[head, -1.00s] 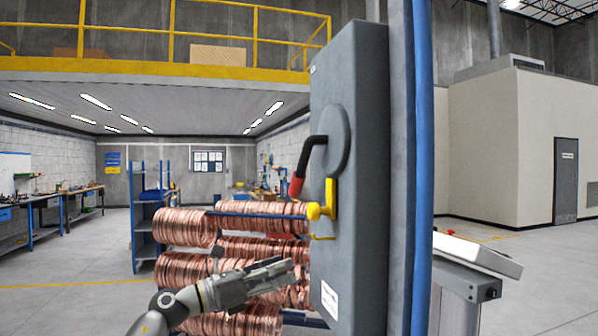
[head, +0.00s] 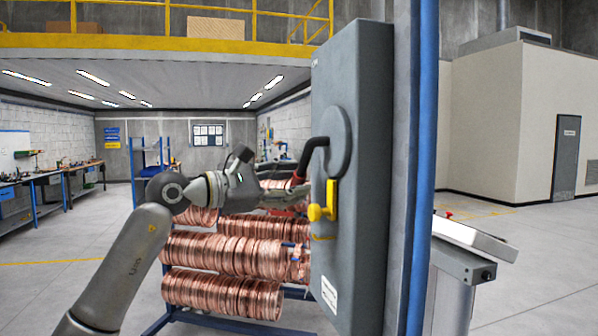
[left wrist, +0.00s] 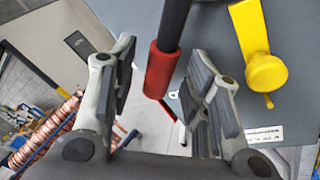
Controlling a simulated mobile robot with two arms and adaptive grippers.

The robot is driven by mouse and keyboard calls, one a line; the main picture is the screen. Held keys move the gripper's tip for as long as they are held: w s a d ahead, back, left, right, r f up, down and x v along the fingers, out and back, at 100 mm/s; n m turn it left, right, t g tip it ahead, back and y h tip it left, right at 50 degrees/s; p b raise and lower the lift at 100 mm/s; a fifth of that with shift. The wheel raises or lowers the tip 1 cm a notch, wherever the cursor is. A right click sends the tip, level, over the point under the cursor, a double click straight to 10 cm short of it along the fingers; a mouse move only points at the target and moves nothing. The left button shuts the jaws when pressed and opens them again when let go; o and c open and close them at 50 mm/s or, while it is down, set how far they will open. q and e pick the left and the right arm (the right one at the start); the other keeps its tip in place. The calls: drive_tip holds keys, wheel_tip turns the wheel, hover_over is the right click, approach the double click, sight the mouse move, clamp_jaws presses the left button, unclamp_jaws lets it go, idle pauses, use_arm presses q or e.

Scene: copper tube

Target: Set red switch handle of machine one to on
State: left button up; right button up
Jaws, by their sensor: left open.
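The switch handle (head: 312,157) is a bent black lever on the side of a grey electrical box (head: 365,240). Its lever points down and to the left, and its red grip is mostly hidden by my gripper in the head view. In the left wrist view the red grip (left wrist: 161,70) hangs between the two open fingers. My left gripper (head: 296,190) is open at the grip, with a finger on each side; contact is not clear. It also shows in the left wrist view (left wrist: 160,90). My right gripper is not in view.
A yellow latch (head: 322,212) sticks out of the box just below the handle. Copper coils (head: 225,255) on a blue rack stand behind and below my arm. A blue post (head: 423,150) and a sloped console (head: 475,240) stand right of the box.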

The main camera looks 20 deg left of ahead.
use_arm(q)
drive_tip(key=shift+p+x, duration=0.3)
drive_tip(key=shift+x, duration=0.85)
clamp_jaws()
